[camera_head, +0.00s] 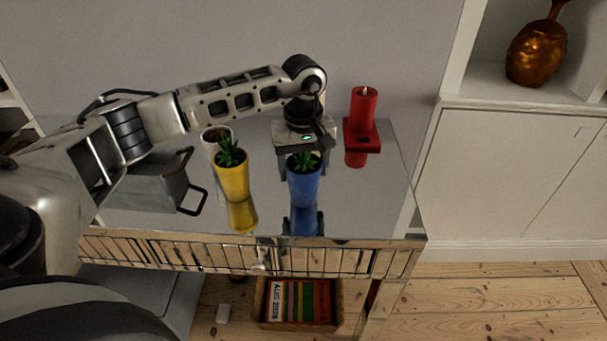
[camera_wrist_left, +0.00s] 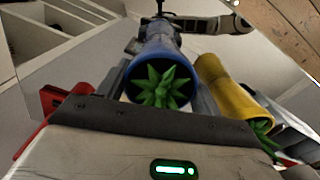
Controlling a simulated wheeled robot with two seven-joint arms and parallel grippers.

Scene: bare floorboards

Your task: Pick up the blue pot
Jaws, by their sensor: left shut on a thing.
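The blue pot (camera_head: 304,187) holds a small green spiky plant. I cannot tell any gap between pot and tabletop. My right gripper is not in view.
A yellow pot (camera_head: 233,180) with a plant stands just left of the blue pot, with a whitish cup (camera_head: 211,140) behind it. A red candle (camera_head: 363,108) on a red holder stands at right. A grey box with dark handles (camera_head: 150,187) is at left. The tabletop (camera_head: 385,195) is bare at front right.

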